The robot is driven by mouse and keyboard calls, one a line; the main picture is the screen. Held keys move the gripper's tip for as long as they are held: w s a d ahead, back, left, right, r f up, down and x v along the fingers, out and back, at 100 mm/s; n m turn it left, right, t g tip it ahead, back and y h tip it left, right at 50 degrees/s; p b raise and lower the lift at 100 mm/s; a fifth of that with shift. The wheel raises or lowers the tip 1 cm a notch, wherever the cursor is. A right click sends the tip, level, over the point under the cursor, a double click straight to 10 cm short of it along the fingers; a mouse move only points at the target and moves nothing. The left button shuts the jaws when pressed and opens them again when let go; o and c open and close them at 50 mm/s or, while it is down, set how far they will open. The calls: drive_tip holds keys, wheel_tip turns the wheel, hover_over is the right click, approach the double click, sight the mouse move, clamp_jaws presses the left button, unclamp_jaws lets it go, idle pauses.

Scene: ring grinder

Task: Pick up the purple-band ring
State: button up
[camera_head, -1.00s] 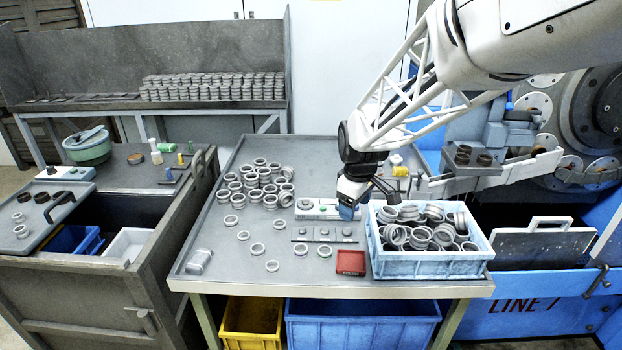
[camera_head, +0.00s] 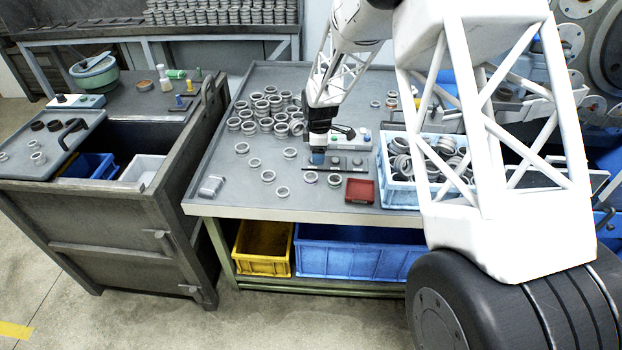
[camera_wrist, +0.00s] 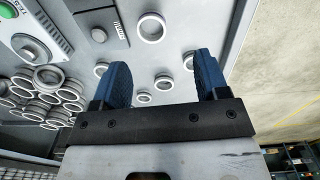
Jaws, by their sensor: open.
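Several loose grey metal rings (camera_head: 268,176) lie on the grey worktable, with a denser group (camera_head: 262,112) behind them. My gripper (camera_head: 318,159) points down above the table, at the left end of a small dark plate with knobs. In the wrist view my gripper (camera_wrist: 160,76) is open, with its blue fingers apart and nothing held between them. Separate rings (camera_wrist: 163,82) show on the table beyond and between the fingers, and a ring cluster (camera_wrist: 42,96) shows at the left.
A light-blue crate full of rings (camera_head: 398,193) stands right of a red tray (camera_head: 360,191). The knobbed plate (camera_head: 347,165) and a button box (camera_head: 361,136) are close to my gripper. The table's front left is mostly clear.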

drive_tip(key=n, duration=0.2)
approach(310, 174)
drive_tip(key=shift+s+d+f, duration=0.1)
drive_tip(key=shift+s+d, duration=0.05)
drive_tip(key=shift+s, duration=0.3)
drive_tip(key=shift+s+d+f, duration=0.1)
drive_tip(key=shift+s+f, duration=0.05)
drive_tip(key=shift+s, duration=0.3)
drive_tip(key=shift+f, duration=1.25)
drive_tip(key=shift+f, duration=0.1)
drive_tip(key=shift+a+f, duration=0.1)
drive_tip(key=shift+f, duration=2.4)
drive_tip(key=c, duration=0.8)
drive_tip(key=shift+o, duration=0.2)
drive_tip(key=shift+r, duration=0.1)
